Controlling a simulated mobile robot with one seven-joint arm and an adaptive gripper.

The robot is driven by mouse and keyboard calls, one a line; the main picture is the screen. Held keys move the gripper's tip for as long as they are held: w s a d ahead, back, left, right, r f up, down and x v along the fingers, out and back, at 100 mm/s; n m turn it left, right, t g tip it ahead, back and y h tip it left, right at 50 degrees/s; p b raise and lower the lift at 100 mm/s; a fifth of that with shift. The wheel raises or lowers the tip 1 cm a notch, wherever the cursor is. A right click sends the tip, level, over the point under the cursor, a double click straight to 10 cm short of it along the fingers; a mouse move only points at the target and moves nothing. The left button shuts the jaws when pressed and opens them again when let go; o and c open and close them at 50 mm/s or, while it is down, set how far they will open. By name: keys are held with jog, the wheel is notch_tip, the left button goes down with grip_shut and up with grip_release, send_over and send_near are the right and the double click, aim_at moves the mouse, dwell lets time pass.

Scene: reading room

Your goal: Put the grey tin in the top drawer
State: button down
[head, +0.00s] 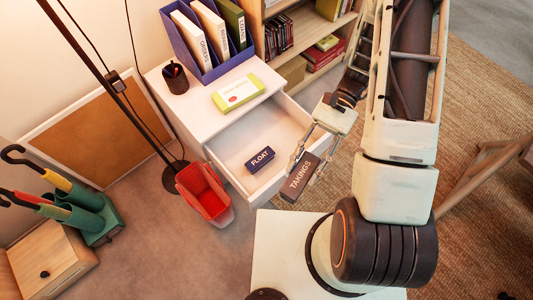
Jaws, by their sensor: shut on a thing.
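My gripper (306,170) is shut on a dark grey-brown tin labelled TAKINGS (298,181), one finger on each side of it. The tin is tilted in the picture and appears at the front right edge of the open top drawer (235,143); its height above that edge cannot be told. The drawer is white and pulled out from the white cabinet (199,116). A small dark blue tin labelled FLOAT (260,160) lies inside the drawer, near its middle. Bare drawer floor shows around it. My gripper and the held tin hide part of the drawer's front.
On the cabinet stand a green-and-white box (238,93), a pen cup (176,79) and a blue file holder (198,52). A red bin (204,192) stands beside the drawer. A lamp pole (104,73) and an umbrella stand (82,214) are at left, a bookshelf (300,50) behind.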

jog(key=s+d+f+n+t+h+b, duration=0.1)
jog(key=s+d+f+n+h+b, duration=0.1)
jog(key=d+f+n+h+b, duration=0.95)
jog(key=n+t+h+b, duration=0.5)
jog(key=n+t+b, duration=0.6)
jog(key=n+t, duration=1)
send_over(281, 138)
jog(key=s, duration=0.1)
jog(key=shift+n+g, duration=0.25)
jog(key=shift+g, duration=0.05)
notch_tip(281, 138, down, 21)
jog(key=shift+f, duration=0.1)
jog(key=shift+w+f+b, duration=0.25)
jog(key=shift+f+b, duration=0.1)
jog(key=shift+f, duration=0.65)
jog(key=shift+w+f+b, duration=0.2)
jog(key=shift+f+b, duration=0.15)
jog(key=shift+f, duration=0.6)
